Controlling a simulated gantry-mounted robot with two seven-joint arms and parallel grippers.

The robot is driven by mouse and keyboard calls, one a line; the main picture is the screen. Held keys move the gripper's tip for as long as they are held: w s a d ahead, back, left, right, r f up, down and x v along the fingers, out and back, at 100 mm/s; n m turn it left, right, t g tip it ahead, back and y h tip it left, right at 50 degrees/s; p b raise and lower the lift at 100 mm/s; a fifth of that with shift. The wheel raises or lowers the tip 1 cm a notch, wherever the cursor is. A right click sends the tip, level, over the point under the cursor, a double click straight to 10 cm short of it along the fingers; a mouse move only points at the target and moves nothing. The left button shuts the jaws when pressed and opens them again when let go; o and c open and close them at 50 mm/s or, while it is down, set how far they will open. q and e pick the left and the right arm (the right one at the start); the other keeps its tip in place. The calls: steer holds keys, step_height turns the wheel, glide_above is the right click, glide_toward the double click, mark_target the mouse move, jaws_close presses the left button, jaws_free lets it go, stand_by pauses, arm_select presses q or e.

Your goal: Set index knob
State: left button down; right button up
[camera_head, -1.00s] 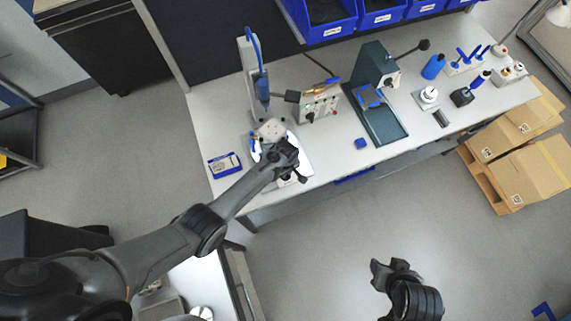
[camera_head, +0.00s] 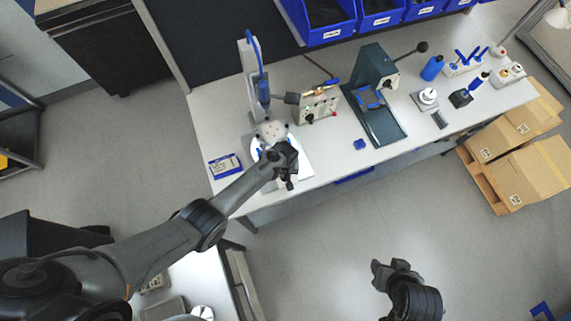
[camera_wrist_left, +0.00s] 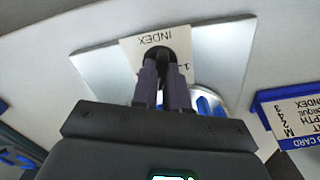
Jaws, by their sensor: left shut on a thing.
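In the left wrist view a cream label plate (camera_wrist_left: 128,46) reads INDEX upside down, on a pale metal base plate (camera_wrist_left: 90,68). The dark index knob (camera_wrist_left: 159,52) stands at the label. My left gripper (camera_wrist_left: 163,68) is shut on the knob, with its fingers hiding most of it. The knob's pointer and setting cannot be read. In the head view my left gripper (camera_head: 286,176) is at the front of the fixture with the round pale housing (camera_head: 271,131). My right gripper (camera_head: 393,268) hangs over the floor, away from the bench, and its jaw opening is unclear.
A blue-edged card (camera_head: 225,166) lies left of the fixture. A control box (camera_head: 319,104) and a green press (camera_head: 374,100) stand to its right. A small blue block (camera_head: 360,144) lies near the front edge. Blue bins (camera_head: 330,32) line the back.

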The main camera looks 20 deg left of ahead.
stand_by(0.3)
arm_select(q)
steer(key=c, duration=1.1)
jaws_free()
steer(key=shift+c, duration=0.2)
steer(key=shift+r, duration=0.55)
step_height(320, 180, up, 10)
steer(key=p, duration=0.1)
steer(key=shift+f+p, duration=0.15)
steer(key=shift+p, duration=0.25)
steer(key=shift+s, duration=0.1)
